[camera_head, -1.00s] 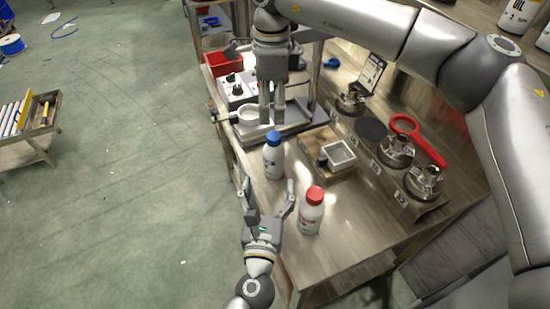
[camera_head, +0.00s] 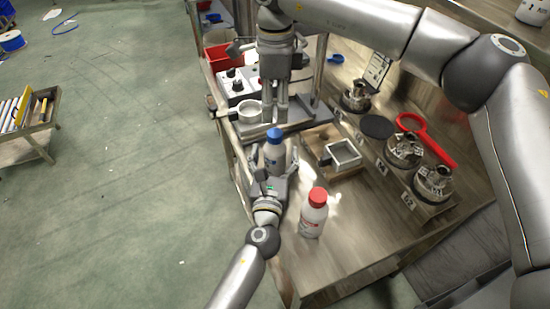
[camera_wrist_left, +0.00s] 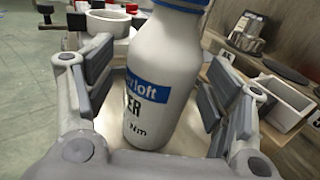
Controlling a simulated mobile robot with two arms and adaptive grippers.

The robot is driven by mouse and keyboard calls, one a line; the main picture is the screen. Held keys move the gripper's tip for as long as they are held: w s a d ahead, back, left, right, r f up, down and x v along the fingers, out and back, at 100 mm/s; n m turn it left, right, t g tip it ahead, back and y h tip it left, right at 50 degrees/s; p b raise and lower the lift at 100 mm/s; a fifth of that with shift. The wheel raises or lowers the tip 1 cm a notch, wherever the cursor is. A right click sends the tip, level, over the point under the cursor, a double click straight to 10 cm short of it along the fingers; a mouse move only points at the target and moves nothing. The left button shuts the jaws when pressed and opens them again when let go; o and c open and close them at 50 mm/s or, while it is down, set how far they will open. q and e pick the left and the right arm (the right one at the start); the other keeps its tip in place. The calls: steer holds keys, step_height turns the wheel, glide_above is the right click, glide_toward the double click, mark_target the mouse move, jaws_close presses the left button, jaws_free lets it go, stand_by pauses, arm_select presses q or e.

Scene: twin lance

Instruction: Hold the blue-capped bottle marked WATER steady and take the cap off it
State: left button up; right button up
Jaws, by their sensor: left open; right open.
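The blue-capped white bottle (camera_head: 275,157) stands upright on the bench with its blue cap (camera_head: 274,135) on. In the left wrist view the bottle (camera_wrist_left: 160,70) fills the middle, and part of its label shows the letters "ER". My left gripper (camera_head: 272,178) is open, with its fingers (camera_wrist_left: 165,95) on either side of the bottle and gaps visible between pads and bottle. My right gripper (camera_head: 275,113) is open and points down, just above and behind the blue cap; it holds nothing.
A red-capped white bottle (camera_head: 313,214) stands close to the right of my left gripper. Metal fixtures (camera_head: 404,149) and a red ring-handled tool (camera_head: 428,140) are further right.

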arm_select(q)
steer(key=shift+w, duration=0.45)
arm_select(e)
steer(key=shift+s+r, duration=0.1)
steer(key=shift+s, duration=0.05)
